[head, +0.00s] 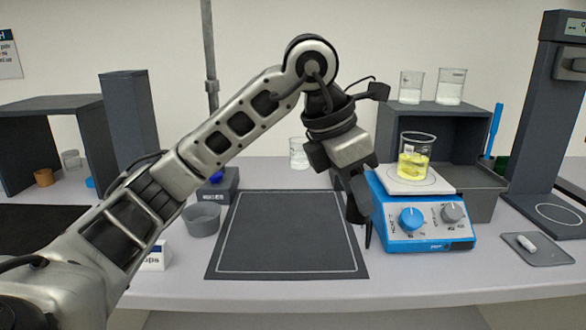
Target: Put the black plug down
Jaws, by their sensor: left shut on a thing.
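My left gripper (362,218) points down between the right edge of the dark mat and the blue stirrer. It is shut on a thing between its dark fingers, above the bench. That thing is dark and mostly hidden, hard to tell from the fingers; I take it to be the black plug. The dark mat (290,235) has a thin white outline and lies bare on the bench. My right gripper is not in view.
The blue stirrer (428,238) stands close right of my left gripper, bearing a beaker of yellow liquid (413,165). A grey bowl (201,220) stands left of the mat. A grey tray (540,248) with a small white piece lies at right. Shelves stand behind.

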